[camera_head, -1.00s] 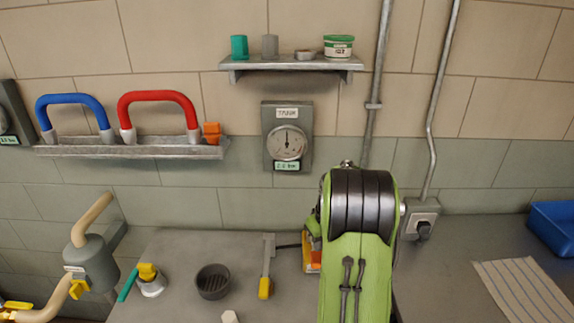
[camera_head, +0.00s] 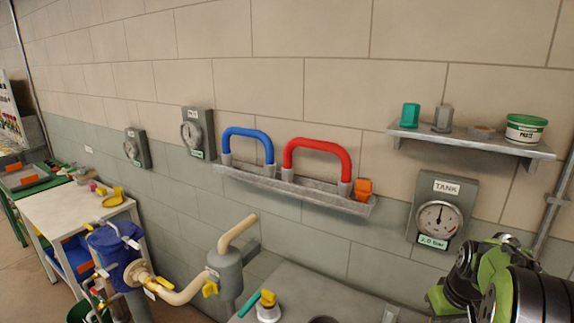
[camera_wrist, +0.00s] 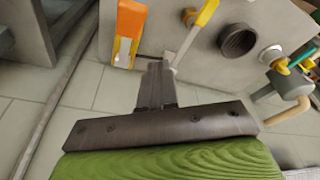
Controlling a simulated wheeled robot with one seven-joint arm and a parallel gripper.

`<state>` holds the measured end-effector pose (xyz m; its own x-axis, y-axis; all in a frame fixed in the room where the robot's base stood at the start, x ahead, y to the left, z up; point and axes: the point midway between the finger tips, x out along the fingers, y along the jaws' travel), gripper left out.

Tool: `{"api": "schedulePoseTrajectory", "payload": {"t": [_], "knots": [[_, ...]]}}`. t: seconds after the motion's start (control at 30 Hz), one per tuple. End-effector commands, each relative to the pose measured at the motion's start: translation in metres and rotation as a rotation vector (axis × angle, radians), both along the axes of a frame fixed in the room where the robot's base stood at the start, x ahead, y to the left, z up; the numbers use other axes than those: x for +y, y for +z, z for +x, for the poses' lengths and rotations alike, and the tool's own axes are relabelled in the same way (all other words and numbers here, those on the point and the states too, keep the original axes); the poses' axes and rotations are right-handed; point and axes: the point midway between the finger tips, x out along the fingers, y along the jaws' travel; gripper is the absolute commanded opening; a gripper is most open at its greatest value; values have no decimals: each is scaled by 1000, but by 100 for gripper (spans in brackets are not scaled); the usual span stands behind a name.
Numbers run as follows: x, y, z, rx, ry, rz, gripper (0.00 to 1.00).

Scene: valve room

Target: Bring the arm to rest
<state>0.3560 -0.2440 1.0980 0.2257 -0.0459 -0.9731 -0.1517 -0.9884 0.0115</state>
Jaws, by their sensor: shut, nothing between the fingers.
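My arm shows at the lower right of the head view, with green and black links folded close to the camera and cut off by the picture edge. My gripper (camera_wrist: 157,70) is in the wrist view, its dark fingers together with nothing between them. The fingers point toward the grey bench (camera_wrist: 200,58). An orange and white thing (camera_wrist: 128,32) lies to the left of the fingertips and a yellow-ended tool (camera_wrist: 205,14) to the right; I cannot tell how far off they are.
The wall shelf (camera_head: 470,142), TANK gauge (camera_head: 438,218), and rack with blue (camera_head: 247,133) and red (camera_head: 318,145) handles are on the wall. A grey round cup (camera_wrist: 238,40) is on the bench. A white table (camera_head: 75,210) and blue pump-like unit (camera_head: 112,250) stand left.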

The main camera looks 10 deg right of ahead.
Motion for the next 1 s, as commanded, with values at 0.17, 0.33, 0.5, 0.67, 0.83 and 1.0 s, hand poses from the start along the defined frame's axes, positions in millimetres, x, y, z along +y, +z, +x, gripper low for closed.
{"api": "schedulePoseTrajectory", "payload": {"t": [0.17, 0.33, 0.5, 0.67, 0.83, 1.0], "knots": [[116, 69, -31, -86, 67, -30, 0], [196, 95, -96, -170, 115, -30, 0], [233, 91, -155, -238, 147, -13, 0], [240, 85, -173, -258, 152, -3, 0], [240, 85, -173, -257, 151, -3, 0], [239, 85, -172, -258, 152, -4, 0]]}}
